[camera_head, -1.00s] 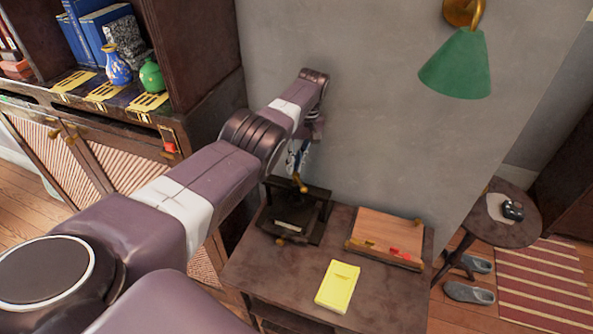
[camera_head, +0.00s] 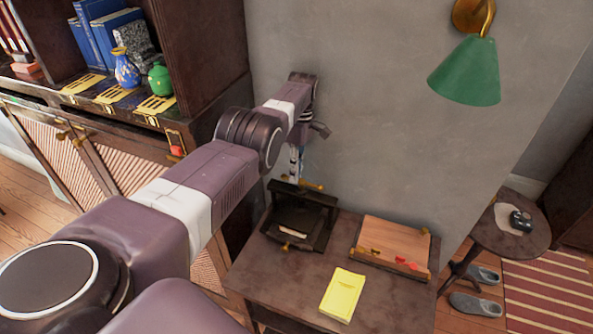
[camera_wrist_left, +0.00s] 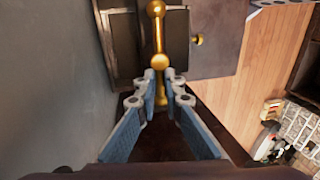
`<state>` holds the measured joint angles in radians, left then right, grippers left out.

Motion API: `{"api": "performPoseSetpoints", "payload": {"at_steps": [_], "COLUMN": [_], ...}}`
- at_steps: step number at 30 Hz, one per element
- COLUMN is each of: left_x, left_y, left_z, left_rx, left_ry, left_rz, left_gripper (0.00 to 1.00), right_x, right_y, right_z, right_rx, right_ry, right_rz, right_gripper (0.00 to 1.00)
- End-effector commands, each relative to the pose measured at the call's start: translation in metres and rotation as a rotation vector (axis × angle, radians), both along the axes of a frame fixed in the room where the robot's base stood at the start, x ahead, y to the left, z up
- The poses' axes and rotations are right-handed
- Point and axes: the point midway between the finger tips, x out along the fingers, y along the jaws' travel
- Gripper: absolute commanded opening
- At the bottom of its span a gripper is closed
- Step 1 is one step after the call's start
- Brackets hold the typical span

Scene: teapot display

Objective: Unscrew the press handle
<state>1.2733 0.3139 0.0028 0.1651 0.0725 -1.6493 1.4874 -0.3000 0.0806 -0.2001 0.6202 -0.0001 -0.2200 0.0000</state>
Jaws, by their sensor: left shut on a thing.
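The press (camera_head: 322,197) is a small dark frame on the small table, with a pale slip lying inside its base. Its brass handle (camera_head: 314,185) is a bar across the top of the press. In the left wrist view the handle (camera_wrist_left: 157,35) runs up the picture, with round knobs. My left gripper (camera_head: 294,172) is above the press, pointing down. In the left wrist view its blue-grey fingers (camera_wrist_left: 161,90) are closed in on both sides of the handle. The arm and fingers hide part of the handle. My right gripper is not in view.
A wooden box (camera_head: 395,240) with red and brass bits and a yellow notepad (camera_head: 342,295) share the table (camera_head: 290,300). The wall (camera_head: 370,110) is close behind. A cabinet with vases stands left, a green lamp (camera_head: 465,72) and a round side table (camera_head: 510,240) right.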

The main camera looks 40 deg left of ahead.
Motion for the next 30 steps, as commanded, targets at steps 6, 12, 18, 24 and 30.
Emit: {"api": "performPoseSetpoints", "payload": {"at_steps": [6, 12, 18, 24, 30], "left_x": [0.0004, -0.0002, -0.0003, -0.0006, -0.0009], "left_y": [0.0014, 0.0011, 0.0009, 0.0007, 0.0004], "left_z": [0.0024, 0.0018, 0.0016, 0.0013, 0.0007], "left_rx": [0.003, 0.002, 0.001, 0.001, 0.0], "left_ry": [-0.006, -0.005, -0.004, -0.003, -0.002], "left_rz": [0.052, 0.065, 0.064, 0.063, 0.061], "left_gripper": [0.0, 0.0, 0.0, 0.23, 0.25], "right_x": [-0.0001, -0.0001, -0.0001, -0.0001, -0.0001], "right_y": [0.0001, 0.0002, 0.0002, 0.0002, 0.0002], "right_z": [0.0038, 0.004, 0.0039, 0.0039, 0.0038], "right_rx": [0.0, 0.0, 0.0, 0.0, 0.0], "right_ry": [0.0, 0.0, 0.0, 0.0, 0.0], "right_rz": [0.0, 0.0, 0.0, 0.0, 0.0], "right_gripper": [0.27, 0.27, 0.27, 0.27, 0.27]}}
